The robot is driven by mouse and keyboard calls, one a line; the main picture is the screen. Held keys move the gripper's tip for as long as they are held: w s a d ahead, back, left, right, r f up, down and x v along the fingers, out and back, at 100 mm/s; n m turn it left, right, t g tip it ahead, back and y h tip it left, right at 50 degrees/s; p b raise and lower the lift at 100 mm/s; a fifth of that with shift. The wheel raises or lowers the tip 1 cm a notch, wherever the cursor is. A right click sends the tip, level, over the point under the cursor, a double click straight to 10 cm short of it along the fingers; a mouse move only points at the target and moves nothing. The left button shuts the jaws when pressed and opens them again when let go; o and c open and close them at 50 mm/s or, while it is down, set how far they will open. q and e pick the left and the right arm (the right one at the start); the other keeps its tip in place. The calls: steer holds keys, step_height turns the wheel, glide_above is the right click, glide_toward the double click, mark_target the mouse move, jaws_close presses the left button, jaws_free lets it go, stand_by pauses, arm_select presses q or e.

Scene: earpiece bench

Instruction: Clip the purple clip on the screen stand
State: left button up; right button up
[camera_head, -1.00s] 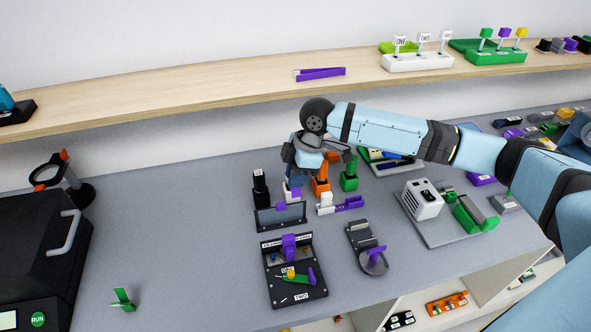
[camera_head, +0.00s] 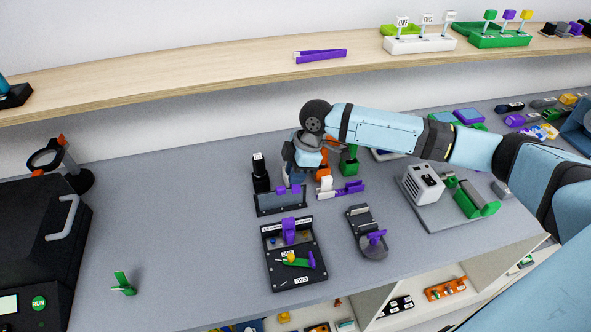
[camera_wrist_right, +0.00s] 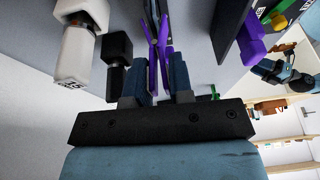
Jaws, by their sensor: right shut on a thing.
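The screen stand (camera_head: 281,205) is a dark, low panel on the grey bench, left of the middle in the head view. My right gripper (camera_head: 297,178) points down just behind its top edge. It is shut on the purple clip (camera_head: 295,189), which shows as small purple pieces along the stand's top edge. In the right wrist view the thin purple legs of the clip (camera_wrist_right: 163,45) stick out between the blue finger pads of the gripper (camera_wrist_right: 164,72), close beside a dark panel. I cannot tell whether the clip sits around the panel's edge. My left gripper is out of view.
A black block (camera_head: 260,178) stands left of the gripper. A white-and-purple piece (camera_head: 340,190) and green block (camera_head: 348,160) are to the right. A black tray (camera_head: 293,270) with purple parts lies in front.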

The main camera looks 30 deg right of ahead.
stand_by(0.4)
steer(key=o, duration=0.9)
steer(key=b+v, duration=0.1)
steer(key=v, duration=1.2)
steer(key=shift+r, duration=0.45)
